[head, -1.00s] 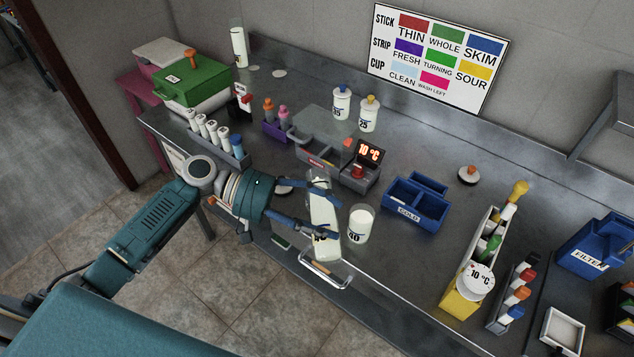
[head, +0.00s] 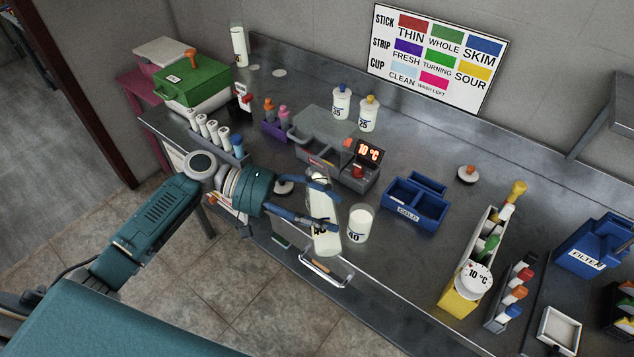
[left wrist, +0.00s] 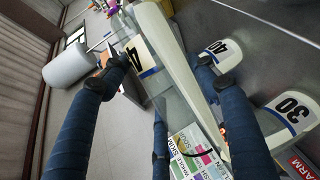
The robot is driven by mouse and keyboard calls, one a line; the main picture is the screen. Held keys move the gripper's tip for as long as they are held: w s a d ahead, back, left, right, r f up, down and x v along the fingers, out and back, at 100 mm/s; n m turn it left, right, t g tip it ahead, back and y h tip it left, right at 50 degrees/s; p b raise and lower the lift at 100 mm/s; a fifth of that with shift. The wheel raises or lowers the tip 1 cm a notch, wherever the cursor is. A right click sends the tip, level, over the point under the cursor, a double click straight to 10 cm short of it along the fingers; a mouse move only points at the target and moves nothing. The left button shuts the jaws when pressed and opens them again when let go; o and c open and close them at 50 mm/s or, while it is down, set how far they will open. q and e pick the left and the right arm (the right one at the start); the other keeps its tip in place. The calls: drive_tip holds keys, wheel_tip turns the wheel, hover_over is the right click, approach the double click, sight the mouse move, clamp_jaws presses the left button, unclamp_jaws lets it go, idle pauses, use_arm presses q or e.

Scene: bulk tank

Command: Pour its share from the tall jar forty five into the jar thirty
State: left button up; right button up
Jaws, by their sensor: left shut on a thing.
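My left gripper (head: 326,202) is shut on a tall clear jar (head: 327,236) at the counter's front edge. The jar holds white liquid; its label is partly covered and only a 4 reads clearly in the left wrist view (left wrist: 148,52). The jar looks tilted in the wrist view, and I cannot make out any stream from it. The jar thirty (left wrist: 285,112) stands in the left wrist view with white contents. In the head view I cannot pick it out, likely behind the gripper. My right gripper is not in view.
Jar 40 (head: 359,225) stands close right of the held jar. Clear counter lies right of jar 40.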

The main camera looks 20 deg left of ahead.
use_arm(q)
drive_tip(key=shift+w+a+r+n+g+h+p, duration=0.1)
drive_tip(key=shift+w+r+n+g+h+p, duration=0.1)
drive_tip(key=shift+r+n+p, duration=0.3)
drive_tip(key=shift+w+a+r+n+g+h+p, duration=0.1)
drive_tip(key=shift+w+r+n+h+p, duration=0.15)
drive_tip(key=shift+r, duration=0.4)
idle(0.9)
